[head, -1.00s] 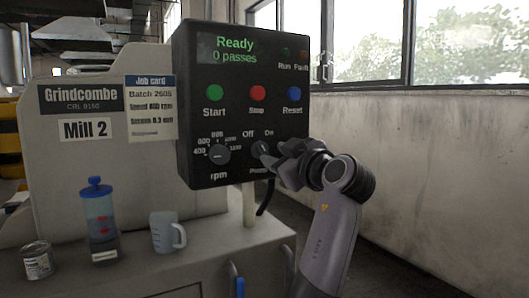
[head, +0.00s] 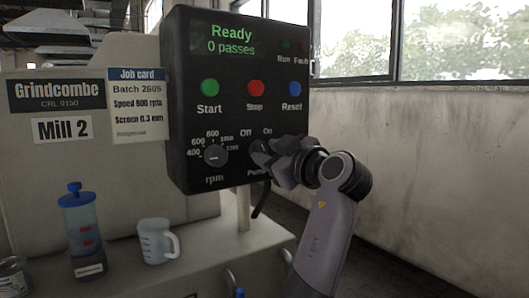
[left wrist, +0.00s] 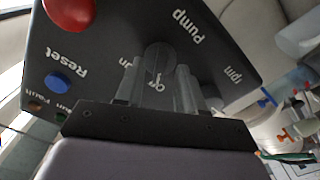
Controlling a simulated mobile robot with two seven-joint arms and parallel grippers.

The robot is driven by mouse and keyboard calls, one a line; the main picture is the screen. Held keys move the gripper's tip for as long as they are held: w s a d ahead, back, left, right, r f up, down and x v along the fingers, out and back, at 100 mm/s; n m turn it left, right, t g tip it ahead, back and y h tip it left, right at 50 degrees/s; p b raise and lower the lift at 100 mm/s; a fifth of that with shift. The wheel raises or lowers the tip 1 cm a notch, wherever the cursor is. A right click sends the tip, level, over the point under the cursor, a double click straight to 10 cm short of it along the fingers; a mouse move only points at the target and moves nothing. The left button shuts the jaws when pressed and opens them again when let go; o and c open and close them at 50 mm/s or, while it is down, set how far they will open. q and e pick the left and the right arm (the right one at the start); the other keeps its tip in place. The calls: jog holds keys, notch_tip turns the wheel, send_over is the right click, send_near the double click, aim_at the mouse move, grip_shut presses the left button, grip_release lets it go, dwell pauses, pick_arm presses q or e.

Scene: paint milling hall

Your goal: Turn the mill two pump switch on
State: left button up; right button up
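The black control panel (head: 183,120) of Mill 2 shows "Ready, 0 passes" in the head view. Its pump switch (head: 258,148) is a dark round knob low on the right, under the Off and On marks. My left gripper (head: 263,152) is at the switch and partly covers it and the Pump label. In the left wrist view the fingers of my left gripper (left wrist: 158,75) stand apart on either side of the switch knob (left wrist: 158,57). Contact is not clear. Which mark the knob points at is hard to tell. My right gripper is in neither view.
The rpm knob (head: 215,155) is left of the switch. Start (head: 209,88), Stop (head: 256,88) and Reset (head: 291,88) buttons are above. A blue-capped cylinder (head: 80,215) and a clear jug (head: 156,240) stand on the ledge. Bare wall is at right.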

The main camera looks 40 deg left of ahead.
pick_arm(q)
jog(key=shift+a, duration=0.15)
jog(key=shift+c, duration=0.3)
grip_shut()
